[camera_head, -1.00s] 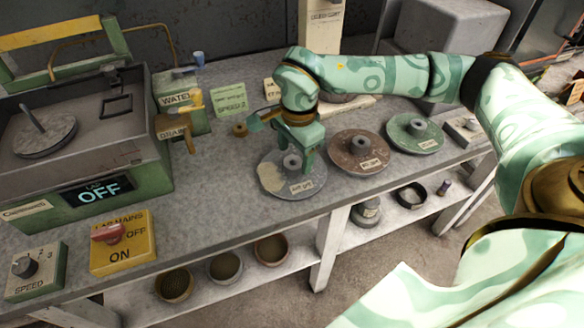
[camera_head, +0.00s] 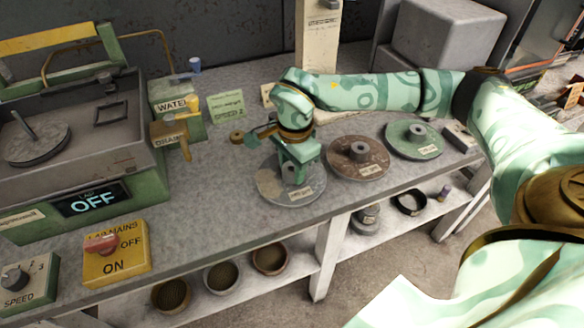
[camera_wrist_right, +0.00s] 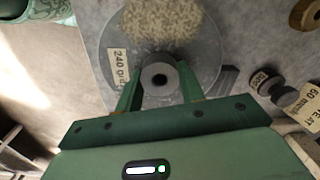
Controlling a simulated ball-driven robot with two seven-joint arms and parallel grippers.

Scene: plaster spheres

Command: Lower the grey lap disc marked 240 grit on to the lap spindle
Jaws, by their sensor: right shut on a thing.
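The grey lap disc (camera_head: 272,190) is at the bench's front edge, left of two other discs. Its label reads 240 grit in the right wrist view (camera_wrist_right: 118,68). My right gripper (camera_head: 294,178) is above it, shut on its central hub (camera_wrist_right: 158,78), with a finger on either side. The disc looks level and at the bench top; any small gap beneath is not visible. The lap machine (camera_head: 140,158) at the far left holds a round plate (camera_head: 38,145) with a thin upright rod (camera_head: 22,124), apparently the lap spindle. My left gripper is not in view.
A brown disc (camera_head: 342,150) and a green disc (camera_head: 400,137) lie to the right. The WATER box (camera_head: 172,97) and DRAIN lever (camera_head: 170,131) stand beside the machine. The yellow mains switch (camera_head: 117,256) is in front. Bench between disc and machine is mostly clear.

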